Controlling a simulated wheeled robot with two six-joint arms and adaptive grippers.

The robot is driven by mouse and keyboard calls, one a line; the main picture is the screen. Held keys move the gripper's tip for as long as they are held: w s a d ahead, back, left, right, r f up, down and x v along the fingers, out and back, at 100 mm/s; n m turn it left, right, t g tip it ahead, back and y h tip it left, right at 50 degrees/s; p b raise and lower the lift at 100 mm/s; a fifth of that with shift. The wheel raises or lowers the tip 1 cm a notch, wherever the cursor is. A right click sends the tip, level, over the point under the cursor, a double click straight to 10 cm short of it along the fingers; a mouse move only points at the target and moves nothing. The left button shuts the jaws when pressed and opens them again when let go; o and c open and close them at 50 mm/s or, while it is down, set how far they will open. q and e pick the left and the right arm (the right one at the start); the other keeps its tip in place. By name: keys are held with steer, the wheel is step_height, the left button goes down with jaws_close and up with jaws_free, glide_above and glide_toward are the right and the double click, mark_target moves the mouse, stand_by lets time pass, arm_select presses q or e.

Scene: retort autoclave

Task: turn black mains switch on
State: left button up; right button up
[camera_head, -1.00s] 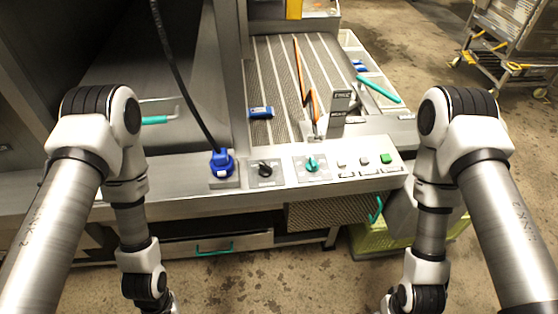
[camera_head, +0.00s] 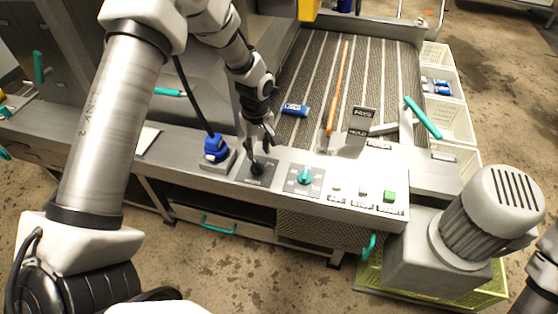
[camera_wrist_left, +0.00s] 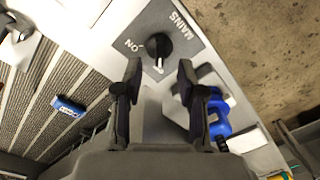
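The black mains switch (camera_head: 257,169) is a round knob on a dark plate at the left part of the control panel (camera_head: 330,200). In the left wrist view the knob (camera_wrist_left: 158,46) shows a white mark pointing toward my gripper, with the ON label to the left of the knob. My left gripper (camera_head: 257,145) is just above and behind the switch. In the left wrist view its two fingers (camera_wrist_left: 159,78) are apart and empty, pointing at the knob, which lies just beyond the tips. My right gripper is out of view; only part of that arm shows at the right edge.
A blue plug (camera_head: 215,148) with a black cable sits close left of the switch. A teal knob (camera_head: 304,176) and a green button (camera_head: 389,196) are to its right. A blue object (camera_head: 295,109) and an orange rod (camera_head: 338,90) lie on the ribbed conveyor. A motor (camera_head: 490,215) stands at right.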

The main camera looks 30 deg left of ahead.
mark_target(257, 164)
arm_select(q)
steer(key=shift+s+a+f+p, duration=0.15)
steer(key=shift+a+f+p, duration=0.25)
steer(key=shift+a, duration=0.2)
steer(key=f, duration=0.5)
steer(key=shift+w+d+f+p, duration=0.25)
steer(key=shift+w+d+p, duration=0.05)
steer(key=shift+w+p, duration=0.1)
steer(key=shift+s+a+f, duration=0.1)
steer(key=shift+s+a, duration=0.1)
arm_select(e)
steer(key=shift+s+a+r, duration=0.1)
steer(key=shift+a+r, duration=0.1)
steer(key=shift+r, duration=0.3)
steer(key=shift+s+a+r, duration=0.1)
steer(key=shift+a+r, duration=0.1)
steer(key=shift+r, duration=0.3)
arm_select(q)
jaws_close()
